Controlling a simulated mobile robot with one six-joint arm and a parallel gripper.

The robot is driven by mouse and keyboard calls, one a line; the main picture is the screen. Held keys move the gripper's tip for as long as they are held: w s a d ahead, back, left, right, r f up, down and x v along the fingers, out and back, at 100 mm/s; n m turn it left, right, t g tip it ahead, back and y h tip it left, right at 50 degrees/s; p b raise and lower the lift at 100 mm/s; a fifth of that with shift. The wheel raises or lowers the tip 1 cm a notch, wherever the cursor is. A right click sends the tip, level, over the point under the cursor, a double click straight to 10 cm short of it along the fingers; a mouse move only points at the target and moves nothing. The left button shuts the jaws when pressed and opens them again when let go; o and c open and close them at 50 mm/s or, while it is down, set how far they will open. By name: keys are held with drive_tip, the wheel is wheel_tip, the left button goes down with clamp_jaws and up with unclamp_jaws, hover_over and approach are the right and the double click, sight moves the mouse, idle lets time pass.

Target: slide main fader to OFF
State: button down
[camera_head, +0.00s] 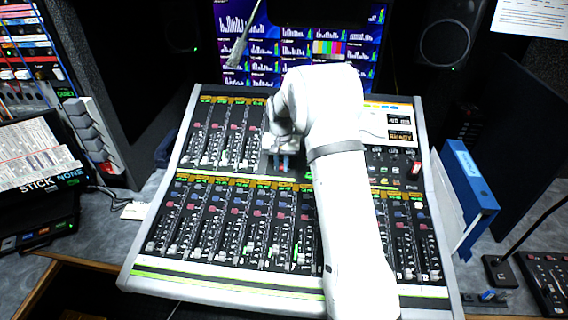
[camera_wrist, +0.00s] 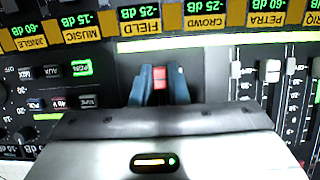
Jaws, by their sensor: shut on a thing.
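The mixing console (camera_head: 150,272) fills the middle of the head view, tilted, with banks of faders and knobs. My gripper (camera_head: 283,162) reaches down onto its upper middle part. In the wrist view my gripper (camera_wrist: 160,85) has two blue fingers, closed on the sides of a small red cap (camera_wrist: 160,77). This looks like the main fader's cap; its own label does not show. A trace of red also shows between the fingers in the head view. The wrist housing hides the panel below the cap, so the fader's slot and OFF mark cannot be seen.
Other white fader caps (camera_wrist: 272,70) stand to the right in the wrist view. Upside-down channel labels (camera_wrist: 140,30) run above. Beyond the console are monitors (camera_head: 290,45), a speaker (camera_head: 445,40) and, at right, a blue binder (camera_head: 468,178). My arm covers the console's right middle.

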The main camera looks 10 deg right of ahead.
sight(281, 168)
drive_tip(key=shift+s+f, duration=0.2)
drive_tip(key=c, duration=1.4)
unclamp_jaws()
drive_tip(key=shift+r, duration=0.1)
drive_tip(key=shift+a, duration=0.1)
wheel_tip(281, 168, up, 7)
drive_tip(key=shift+f+b, duration=0.1)
drive_tip(key=shift+b, duration=0.25)
drive_tip(key=shift+r, duration=0.5)
